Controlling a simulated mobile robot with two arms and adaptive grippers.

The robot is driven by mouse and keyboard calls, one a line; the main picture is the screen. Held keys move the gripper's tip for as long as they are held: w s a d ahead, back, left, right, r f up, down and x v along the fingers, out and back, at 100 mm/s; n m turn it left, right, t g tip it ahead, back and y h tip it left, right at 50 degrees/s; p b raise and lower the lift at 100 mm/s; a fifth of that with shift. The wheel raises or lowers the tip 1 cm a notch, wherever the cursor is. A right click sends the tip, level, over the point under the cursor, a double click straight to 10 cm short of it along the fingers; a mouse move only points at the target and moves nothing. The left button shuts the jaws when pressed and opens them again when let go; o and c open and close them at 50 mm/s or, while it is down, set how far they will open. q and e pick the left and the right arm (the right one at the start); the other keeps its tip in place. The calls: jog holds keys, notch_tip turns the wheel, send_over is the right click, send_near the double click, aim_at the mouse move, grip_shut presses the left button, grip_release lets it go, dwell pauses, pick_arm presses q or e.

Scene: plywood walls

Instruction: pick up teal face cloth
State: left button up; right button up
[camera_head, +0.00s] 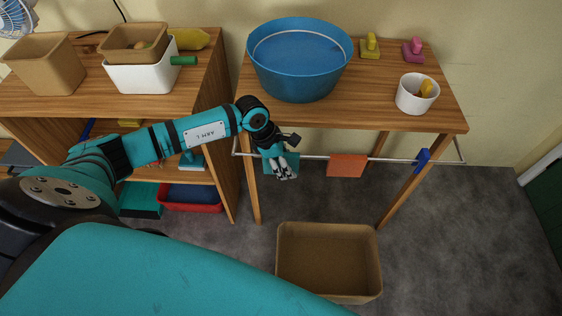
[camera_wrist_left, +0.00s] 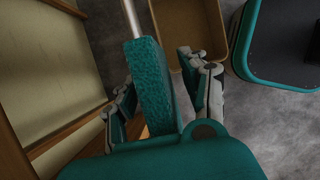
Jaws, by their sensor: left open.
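The teal face cloth (camera_head: 293,160) hangs over the metal rail on the front of the right-hand table, mostly hidden by my left gripper in the head view. In the left wrist view the teal cloth (camera_wrist_left: 150,85) hangs between the two fingers. My left gripper (camera_head: 284,172) is at the cloth, its fingers pointing down. In the left wrist view the left gripper (camera_wrist_left: 164,95) is open, with one finger on each side of the cloth. I cannot tell whether either finger touches it. My right gripper is not in view.
The rail (camera_head: 315,157) also carries an orange cloth (camera_head: 346,165) and a blue clip-like item (camera_head: 422,160). A blue tub (camera_head: 299,75) and a white pot (camera_head: 412,100) stand on the table. An open brown bin (camera_head: 328,290) sits on the floor below.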

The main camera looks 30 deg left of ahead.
pick_arm(q)
jog(key=shift+f, duration=0.25)
jog(key=shift+c, duration=0.2)
grip_shut()
dwell(0.3)
